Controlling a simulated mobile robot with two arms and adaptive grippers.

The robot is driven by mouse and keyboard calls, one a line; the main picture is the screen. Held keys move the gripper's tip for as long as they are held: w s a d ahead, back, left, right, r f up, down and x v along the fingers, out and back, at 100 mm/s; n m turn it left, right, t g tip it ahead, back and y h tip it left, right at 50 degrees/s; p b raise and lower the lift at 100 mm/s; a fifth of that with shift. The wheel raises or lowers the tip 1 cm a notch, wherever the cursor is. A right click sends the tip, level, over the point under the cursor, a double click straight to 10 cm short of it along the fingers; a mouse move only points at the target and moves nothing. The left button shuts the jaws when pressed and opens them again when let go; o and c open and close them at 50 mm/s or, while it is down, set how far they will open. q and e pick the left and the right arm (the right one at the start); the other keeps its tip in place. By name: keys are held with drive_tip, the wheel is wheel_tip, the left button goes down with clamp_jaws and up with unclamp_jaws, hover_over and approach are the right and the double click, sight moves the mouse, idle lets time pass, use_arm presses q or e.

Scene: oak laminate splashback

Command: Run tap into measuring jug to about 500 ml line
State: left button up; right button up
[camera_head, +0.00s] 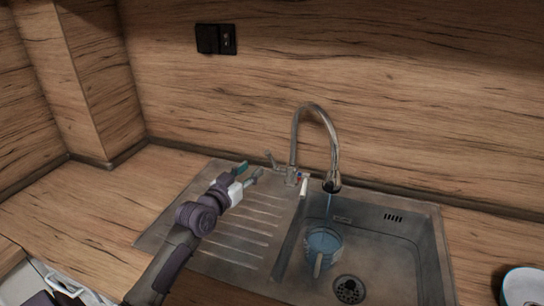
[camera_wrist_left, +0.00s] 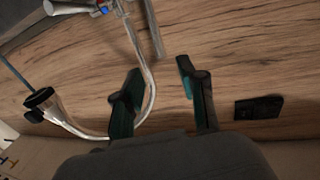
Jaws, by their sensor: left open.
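The measuring jug (camera_head: 322,246) stands in the sink bowl under the tap spout, its handle toward the front. The chrome tap (camera_head: 322,112) arches over the bowl, and a thin blue stream of water (camera_head: 328,206) runs from its spout into the jug. The water level against the 500 ml line cannot be read. The tap lever (camera_head: 272,159) is at the left of the tap base. My left gripper (camera_head: 249,171) is open and empty, just left of the lever and apart from it. The wrist view shows the open fingers (camera_wrist_left: 160,70) and the tap spout (camera_wrist_left: 40,101). My right gripper is not in view.
The ribbed drainer (camera_head: 240,228) lies below my left arm. The sink drain (camera_head: 349,290) is right of the jug. A white bowl (camera_head: 522,288) stands on the right counter. A black wall socket (camera_head: 215,39) is on the splashback. The left counter (camera_head: 105,215) is clear.

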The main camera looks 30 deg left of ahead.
sight(269, 158)
use_arm(q)
drive_tip(key=w, duration=1)
drive_tip(key=shift+w+a+p, duration=0.15)
drive_tip(key=shift+p, duration=0.25)
clamp_jaws()
